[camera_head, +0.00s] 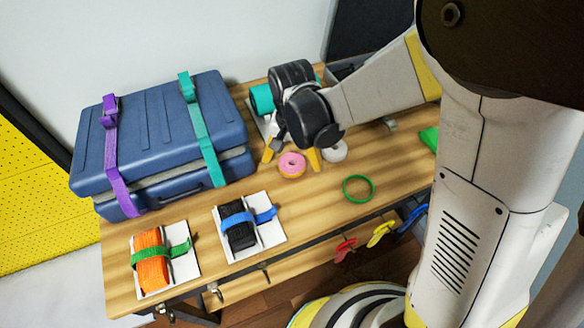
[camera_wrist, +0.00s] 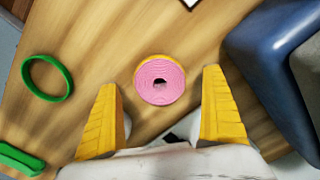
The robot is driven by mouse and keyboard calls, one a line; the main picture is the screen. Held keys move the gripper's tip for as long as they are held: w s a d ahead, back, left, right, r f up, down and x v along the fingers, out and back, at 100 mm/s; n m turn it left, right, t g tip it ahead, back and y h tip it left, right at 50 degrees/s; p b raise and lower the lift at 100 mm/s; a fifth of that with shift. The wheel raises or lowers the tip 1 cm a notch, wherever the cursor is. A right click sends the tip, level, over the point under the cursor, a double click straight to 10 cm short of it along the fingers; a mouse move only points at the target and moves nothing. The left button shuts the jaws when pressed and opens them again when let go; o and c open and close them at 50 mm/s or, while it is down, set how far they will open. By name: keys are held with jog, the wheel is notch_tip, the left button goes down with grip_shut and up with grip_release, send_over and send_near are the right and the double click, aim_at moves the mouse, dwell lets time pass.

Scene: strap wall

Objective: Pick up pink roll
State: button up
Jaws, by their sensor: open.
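The pink roll (camera_head: 292,164) is a small coil of pink strap with a yellow-orange outer side and a dark centre hole. It lies on the wooden table, right of the blue case. In the wrist view the pink roll (camera_wrist: 160,80) lies ahead of my gripper, between the lines of the two fingers and beyond their tips. My gripper (camera_wrist: 161,90) has its yellow fingers wide apart with nothing between them. In the head view my gripper (camera_head: 291,156) reaches down over the table with a finger on either side of the roll.
A blue case (camera_head: 150,130) with purple and teal straps stands left. A green ring (camera_head: 358,189) lies right of the roll, and a white roll (camera_head: 334,151) sits close beside my gripper. White trays with an orange bundle (camera_head: 151,262) and a black bundle (camera_head: 241,233) lie at the front.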

jog(key=shift+f, duration=0.75)
jog(key=shift+r, duration=0.1)
jog(key=c, duration=0.9)
jog(key=shift+o, duration=0.2)
jog(key=shift+r, duration=0.1)
